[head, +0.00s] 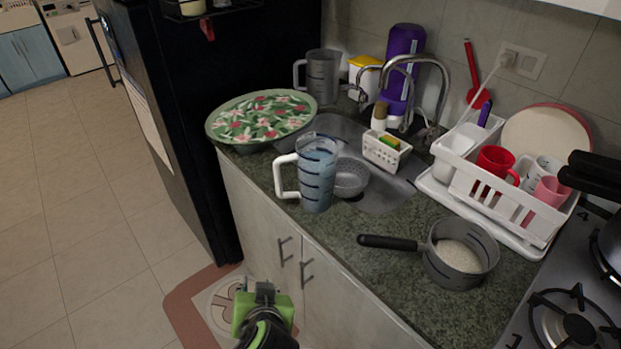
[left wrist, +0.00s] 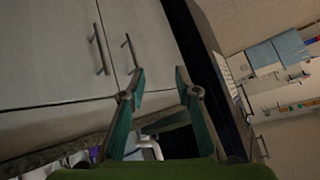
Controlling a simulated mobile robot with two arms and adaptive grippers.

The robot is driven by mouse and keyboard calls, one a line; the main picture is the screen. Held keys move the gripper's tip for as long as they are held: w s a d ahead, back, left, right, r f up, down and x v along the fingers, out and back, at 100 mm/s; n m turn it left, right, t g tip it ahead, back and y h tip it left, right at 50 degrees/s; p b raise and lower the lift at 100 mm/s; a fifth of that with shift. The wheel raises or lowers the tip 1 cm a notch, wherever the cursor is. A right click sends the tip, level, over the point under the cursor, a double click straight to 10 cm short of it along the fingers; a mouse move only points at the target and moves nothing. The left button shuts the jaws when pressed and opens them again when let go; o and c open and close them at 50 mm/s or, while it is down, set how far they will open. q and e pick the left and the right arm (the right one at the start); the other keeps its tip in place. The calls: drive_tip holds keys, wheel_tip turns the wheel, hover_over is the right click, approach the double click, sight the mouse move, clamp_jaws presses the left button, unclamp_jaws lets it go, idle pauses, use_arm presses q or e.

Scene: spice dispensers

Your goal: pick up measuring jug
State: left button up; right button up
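A clear measuring jug (head: 319,172) with a white handle and dark markings stands upright on the counter's front edge, left of the sink. Its handle points left. A white curved piece, apparently the jug's handle (left wrist: 149,147), shows between the fingers low in the left wrist view. My left gripper (head: 264,289) is below counter height, in front of the cabinet doors and apart from the jug. In the left wrist view the gripper (left wrist: 156,84) is open and empty, its two fingers spread. My right gripper is not in view.
A round floral tray (head: 262,117) lies left of the jug, with a grey jug (head: 323,76) behind. A metal strainer bowl (head: 350,178) is just right of the jug. A saucepan (head: 460,255) and dish rack (head: 512,185) are farther right. Cabinet handles (head: 306,272) protrude below the counter.

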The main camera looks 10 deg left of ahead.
use_arm(q)
drive_tip(key=w+d+r+n+t+y, duration=0.2)
drive_tip(key=w+d+r+t, duration=0.15)
drive_tip(key=r, duration=0.65)
drive_tip(key=n+t+y, duration=0.2)
drive_tip(key=t, duration=0.2)
approach(277, 172)
drive_tip(key=p+x, duration=0.1)
drive_tip(key=x, duration=0.2)
drive_tip(key=p+x, duration=0.1)
drive_tip(key=x, duration=0.1)
drive_tip(key=shift+w+a+r+p, duration=0.2)
drive_tip(key=shift+a+p, duration=0.2)
drive_tip(key=shift+a, duration=0.1)
drive_tip(key=shift+w+r+p, duration=0.1)
drive_tip(key=shift+w+p, duration=0.2)
drive_tip(key=p+x, duration=0.2)
drive_tip(key=x, duration=0.1)
drive_tip(key=shift+w+d, duration=0.1)
drive_tip(key=shift+w, duration=0.35)
drive_tip(key=shift+w+a+f, duration=0.25)
drive_tip(key=shift+w, duration=0.15)
drive_tip(key=shift+h, duration=0.4)
